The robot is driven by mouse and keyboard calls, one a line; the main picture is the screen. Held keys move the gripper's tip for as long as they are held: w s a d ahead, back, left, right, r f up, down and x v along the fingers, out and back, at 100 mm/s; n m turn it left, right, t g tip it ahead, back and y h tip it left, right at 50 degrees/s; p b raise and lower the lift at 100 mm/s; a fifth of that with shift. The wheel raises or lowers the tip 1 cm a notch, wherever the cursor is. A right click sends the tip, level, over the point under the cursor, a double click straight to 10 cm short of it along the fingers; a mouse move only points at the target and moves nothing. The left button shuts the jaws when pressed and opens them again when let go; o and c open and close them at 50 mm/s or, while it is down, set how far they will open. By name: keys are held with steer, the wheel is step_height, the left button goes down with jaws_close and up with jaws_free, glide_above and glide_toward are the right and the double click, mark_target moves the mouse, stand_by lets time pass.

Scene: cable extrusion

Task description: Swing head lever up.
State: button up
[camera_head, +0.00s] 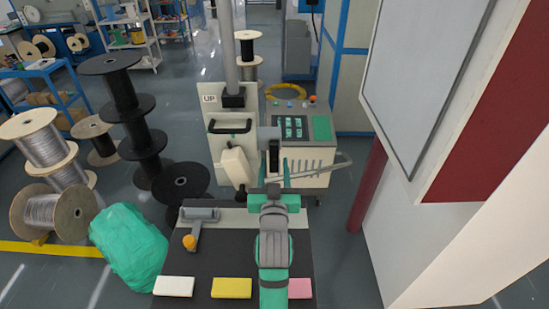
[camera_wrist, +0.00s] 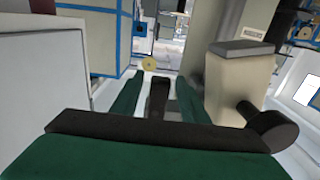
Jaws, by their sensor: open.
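A dark upright bar (camera_head: 273,155), which looks like the head lever, stands below a grey cylinder (camera_head: 268,133) on the machine's front. My gripper (camera_head: 276,174) is open, with its teal fingers to either side of this bar. In the wrist view the dark bar (camera_wrist: 158,94) shows between the two green fingers of my gripper (camera_wrist: 155,90), with a gap on each side. I cannot tell how deep it sits between them. A cream block (camera_head: 236,165) is just left of the gripper. It also shows in the wrist view (camera_wrist: 238,85), with a dark knob.
A panel marked UP (camera_head: 210,98) with a black handle (camera_head: 230,126) stands behind. A control cabinet (camera_head: 307,150) is at right, with a bent metal rod in front. A white wall piece (camera_head: 440,210) is close at right.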

mark_target(274, 158)
steer(key=shift+w, duration=1.9)
steer(key=shift+c, duration=0.3)
jaws_close()
steer(key=shift+a, duration=0.1)
steer(key=shift+w, duration=0.1)
